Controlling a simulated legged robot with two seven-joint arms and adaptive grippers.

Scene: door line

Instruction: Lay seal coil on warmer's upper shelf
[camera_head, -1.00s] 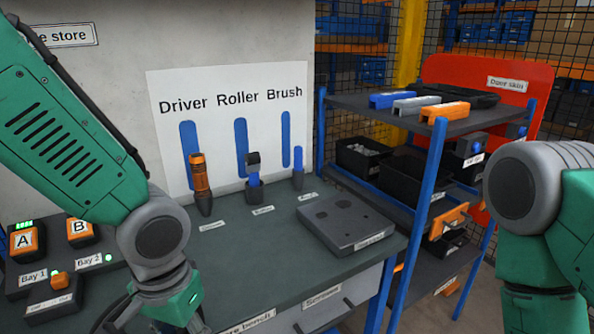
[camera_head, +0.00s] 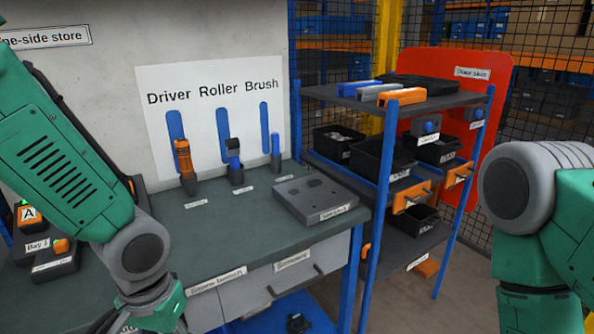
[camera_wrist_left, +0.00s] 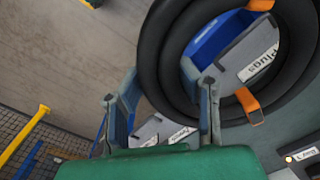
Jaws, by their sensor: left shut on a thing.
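The seal coil (camera_wrist_left: 155,50), a thick black ring with orange straps, fills the upper right of the left wrist view. My left gripper (camera_wrist_left: 160,95) is shut on the coil's near edge, with its two fingers standing apart around it. In the head view my left arm comes in at the left, and its fingers and the coil are out of sight below the frame. My right arm is at the right edge of the head view, with its gripper out of view. I cannot make out a warmer or its upper shelf in either view.
A bench (camera_head: 120,262) holds a driver (camera_head: 185,165), a roller (camera_head: 234,160), a brush (camera_head: 275,150) and a grey block (camera_head: 315,199). Right of it stands a blue-posted shelf rack (camera_head: 390,170) with bins, before a red panel (camera_head: 490,85). Floor shows right of the rack.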

